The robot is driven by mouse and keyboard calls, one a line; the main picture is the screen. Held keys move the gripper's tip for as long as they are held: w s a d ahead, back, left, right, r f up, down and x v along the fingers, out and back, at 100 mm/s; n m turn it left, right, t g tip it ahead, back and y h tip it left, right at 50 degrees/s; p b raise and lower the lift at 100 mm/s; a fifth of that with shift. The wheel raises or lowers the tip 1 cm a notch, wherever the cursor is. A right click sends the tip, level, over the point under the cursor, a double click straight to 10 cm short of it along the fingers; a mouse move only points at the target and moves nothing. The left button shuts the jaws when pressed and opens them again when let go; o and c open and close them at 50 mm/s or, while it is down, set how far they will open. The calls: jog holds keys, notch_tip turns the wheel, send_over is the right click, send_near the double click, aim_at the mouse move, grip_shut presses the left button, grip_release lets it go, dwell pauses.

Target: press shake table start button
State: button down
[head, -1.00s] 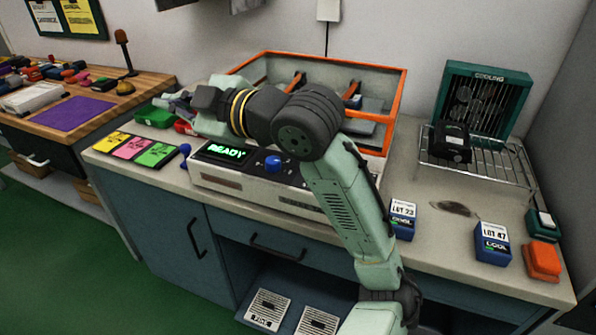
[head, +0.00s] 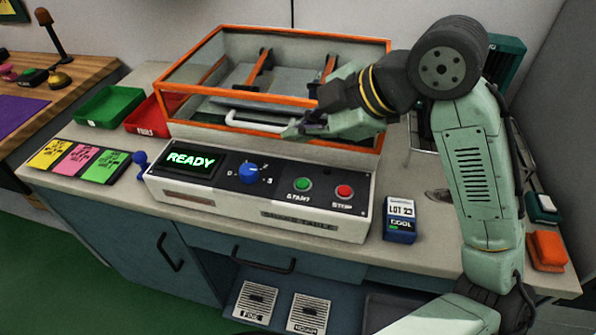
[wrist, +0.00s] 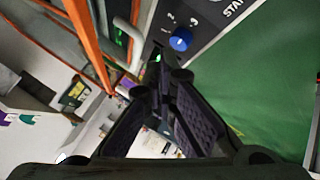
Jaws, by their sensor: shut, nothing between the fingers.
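The shake table's control panel (head: 222,204) has a lit READY display (head: 190,161), a blue knob (head: 250,173), a green START button (head: 302,185) and a red STOP button (head: 345,191). My gripper (head: 292,132) is shut and empty. In the head view it appears above and behind the START button, in front of the orange-framed enclosure (head: 280,126), apart from the button. In the wrist view the gripper (wrist: 160,68) shows with the blue knob (wrist: 180,39) beyond it. There the START lettering is cut by the top edge and the green button is out of view.
The enclosure has a white handle (head: 250,127) on its front. Green (head: 110,104) and red (head: 148,116) bins stand left of it. A LOT 23 box (head: 400,221) stands right of the panel. Colored cards (head: 82,159) lie at the left.

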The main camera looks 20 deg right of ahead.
aim_at(301, 186)
jog(key=shift+s, duration=0.15)
jog(key=shift+f, duration=0.1)
notch_tip(301, 186, down, 9)
jog(key=b, duration=0.7)
jog(key=shift+r, duration=0.2)
dwell(1.0)
jog(key=shift+f+b, duration=0.35)
jog(key=shift+f, duration=0.05)
jog(key=shift+f+b, duration=0.4)
jog(key=shift+f, duration=0.05)
dwell(0.5)
jog(key=shift+r, duration=0.1)
jog(key=shift+r+p, duration=0.65)
jog(key=shift+r, duration=0.1)
